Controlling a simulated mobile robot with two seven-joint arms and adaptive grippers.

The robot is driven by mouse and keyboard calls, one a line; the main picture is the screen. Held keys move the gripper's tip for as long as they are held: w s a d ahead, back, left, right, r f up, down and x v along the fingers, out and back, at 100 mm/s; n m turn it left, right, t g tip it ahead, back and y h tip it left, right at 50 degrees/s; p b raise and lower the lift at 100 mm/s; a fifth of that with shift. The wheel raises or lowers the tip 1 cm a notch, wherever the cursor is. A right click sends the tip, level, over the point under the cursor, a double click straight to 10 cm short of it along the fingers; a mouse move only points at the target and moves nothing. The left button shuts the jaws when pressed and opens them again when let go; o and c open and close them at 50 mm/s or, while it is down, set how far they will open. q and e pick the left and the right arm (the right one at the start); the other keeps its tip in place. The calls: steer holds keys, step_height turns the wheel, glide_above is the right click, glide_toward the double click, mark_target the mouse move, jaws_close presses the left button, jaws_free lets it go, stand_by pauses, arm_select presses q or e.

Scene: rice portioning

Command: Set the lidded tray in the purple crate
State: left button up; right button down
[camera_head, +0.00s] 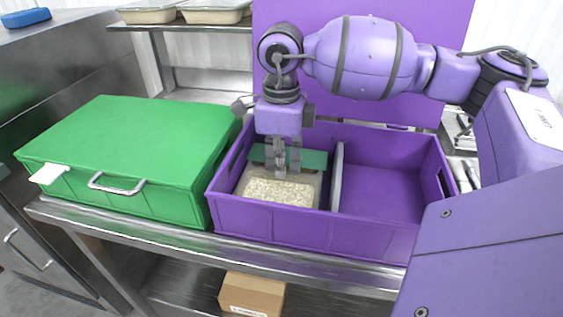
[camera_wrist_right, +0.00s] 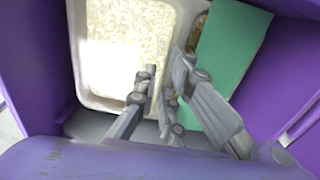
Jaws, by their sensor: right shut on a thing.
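The purple crate (camera_head: 290,228) stands on the steel table, with a grey upright divider (camera_head: 337,178) inside. The tray of rice (camera_head: 278,192) is in its left compartment, inside the walls; I cannot tell if its base touches the floor. A clear lid cannot be made out. My right gripper (camera_head: 280,166) points down into this compartment and is shut at the tray's far edge. In the right wrist view the fingers (camera_wrist_right: 165,88) are at the rim of the tray (camera_wrist_right: 130,50). My left gripper is not in view.
A green strip (camera_head: 316,160) lies behind the tray, also in the right wrist view (camera_wrist_right: 228,62). The crate's right compartment (camera_head: 382,192) is empty. A closed green box (camera_head: 140,135) stands to the left. Trays (camera_head: 213,12) sit on a back shelf. A cardboard box (camera_head: 252,293) is below.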

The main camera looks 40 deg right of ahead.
steer(key=c, duration=1.8)
jaws_free()
steer(key=shift+o, duration=0.6)
steer(key=o, duration=0.4)
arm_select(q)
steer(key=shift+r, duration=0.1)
arm_select(e)
steer(key=shift+r, duration=0.1)
steer(key=shift+r+p, duration=2.15)
steer(key=shift+r, duration=1.85)
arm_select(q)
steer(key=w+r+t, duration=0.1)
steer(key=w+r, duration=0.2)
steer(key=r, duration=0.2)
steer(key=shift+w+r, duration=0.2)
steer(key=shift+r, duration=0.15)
arm_select(e)
steer(key=shift+f, duration=0.1)
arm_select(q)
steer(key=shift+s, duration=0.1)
arm_select(e)
steer(key=shift+s+f, duration=0.1)
